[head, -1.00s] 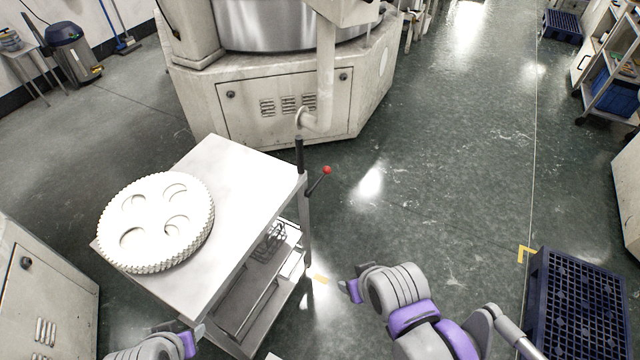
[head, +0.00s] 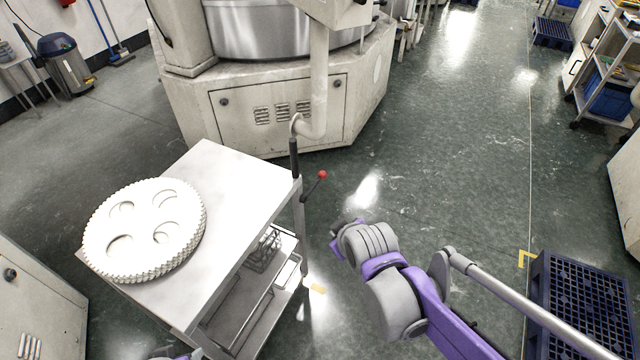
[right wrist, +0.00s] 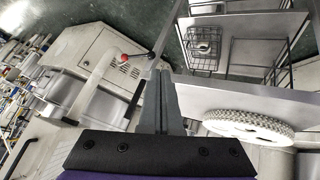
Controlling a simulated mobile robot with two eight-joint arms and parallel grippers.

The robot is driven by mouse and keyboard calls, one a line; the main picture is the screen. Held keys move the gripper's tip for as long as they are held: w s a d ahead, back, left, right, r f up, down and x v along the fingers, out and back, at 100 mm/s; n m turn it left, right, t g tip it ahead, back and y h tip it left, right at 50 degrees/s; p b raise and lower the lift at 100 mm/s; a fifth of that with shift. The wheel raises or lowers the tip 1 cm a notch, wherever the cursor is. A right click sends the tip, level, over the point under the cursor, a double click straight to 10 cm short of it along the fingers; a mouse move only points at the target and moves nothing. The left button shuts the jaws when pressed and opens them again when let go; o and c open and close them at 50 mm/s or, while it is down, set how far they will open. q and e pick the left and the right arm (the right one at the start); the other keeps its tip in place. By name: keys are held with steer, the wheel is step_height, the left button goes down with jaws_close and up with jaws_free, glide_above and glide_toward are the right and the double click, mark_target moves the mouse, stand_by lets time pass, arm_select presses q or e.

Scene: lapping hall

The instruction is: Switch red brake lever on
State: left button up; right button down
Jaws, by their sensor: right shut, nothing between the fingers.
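The brake lever (head: 314,185) is a thin dark rod with a red ball knob (head: 322,174). It juts up and right from the cart's corner post. In the right wrist view the red knob (right wrist: 125,57) shows just left of the fingertips. My right gripper (head: 335,238) is shut and empty, below and to the right of the lever, apart from it in the head view. Its closed fingers show in the right wrist view (right wrist: 162,75). Only a small piece of my left gripper (head: 180,356) shows at the bottom edge; its fingers are not clear.
The lever is on a metal cart (head: 225,165) with a white toothed disc (head: 145,228) on top and a wire basket (head: 262,250) below. A large lapping machine (head: 275,105) stands behind. A dark blue pallet (head: 580,310) lies at right. Floor between is clear.

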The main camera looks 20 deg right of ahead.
steer(key=w+d+f+n+t+b, duration=0.1)
steer(key=w+f+n+b, duration=0.1)
steer(key=w, duration=0.5)
steer(key=w+d+f+n+t+b, duration=0.1)
steer(key=w+f+n+t, duration=0.1)
steer(key=w, duration=0.5)
steer(key=w+d+f+n+t+h+b, duration=0.1)
steer(key=w+f+n+b, duration=0.1)
steer(key=w+f+n, duration=0.2)
steer(key=w+f, duration=0.1)
steer(key=w, duration=0.2)
steer(key=shift+d+t+b, duration=0.25)
steer(key=shift+t+b, duration=0.05)
steer(key=shift+s, duration=0.1)
glide_toward(320, 178)
steer(key=w+a, duration=0.3)
steer(key=w, duration=0.2)
steer(key=shift+w+d+f+b, duration=0.15)
steer(key=shift+w+d+f, duration=0.15)
steer(key=shift+d, duration=0.25)
steer(key=shift+w+d+f+b, duration=0.1)
steer(key=shift+w+d+f, duration=0.15)
steer(key=shift+d, duration=0.3)
steer(key=shift+w+d+f+b, duration=0.15)
steer(key=shift+w+d+f, duration=0.15)
steer(key=shift+d, duration=0.25)
